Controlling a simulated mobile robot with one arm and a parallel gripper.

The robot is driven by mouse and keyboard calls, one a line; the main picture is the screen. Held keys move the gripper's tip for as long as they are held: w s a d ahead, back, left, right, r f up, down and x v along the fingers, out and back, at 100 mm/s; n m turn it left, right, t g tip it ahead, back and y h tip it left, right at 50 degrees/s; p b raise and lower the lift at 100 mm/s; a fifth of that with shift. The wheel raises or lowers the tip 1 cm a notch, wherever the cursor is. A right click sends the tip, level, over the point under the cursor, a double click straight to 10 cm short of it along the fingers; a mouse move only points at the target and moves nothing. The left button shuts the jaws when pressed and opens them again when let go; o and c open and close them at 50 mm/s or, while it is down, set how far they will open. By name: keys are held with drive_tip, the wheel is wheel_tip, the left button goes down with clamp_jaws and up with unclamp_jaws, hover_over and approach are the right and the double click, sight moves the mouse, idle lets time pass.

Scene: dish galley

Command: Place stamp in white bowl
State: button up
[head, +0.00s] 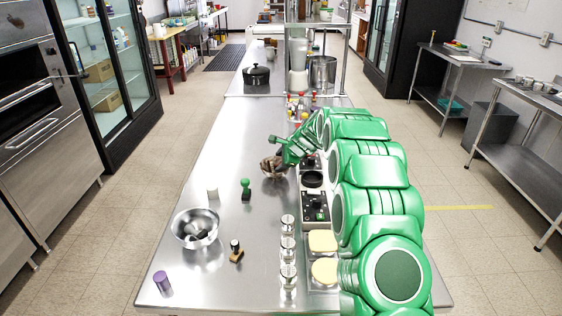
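Two stamp-like objects stand on the steel counter: a green knob-handled one (246,188), and a dark-handled one on a wooden base (236,252) nearer the front. I cannot tell which is the task's stamp. A shiny metal bowl (184,217) stands left of them, with grey shapes inside that may be contents or reflections. No clearly white bowl shows. My gripper (270,168) is over the counter, beyond and to the right of the green stamp and apart from it. Its fingers are small and dark, so I cannot tell whether they are open or hold anything.
A small pale block (213,194) stands behind the bowl, and a purple cylinder (162,284) is at the front left. Several glass shakers (288,250) line up right of the wooden-based stamp. A black pot (256,76) is at the far end. The counter's left middle is clear.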

drive_tip(key=shift+r, duration=0.1)
idle(0.5)
wheel_tip(320, 180, up, 7)
idle(0.5)
drive_tip(key=shift+s, duration=0.1)
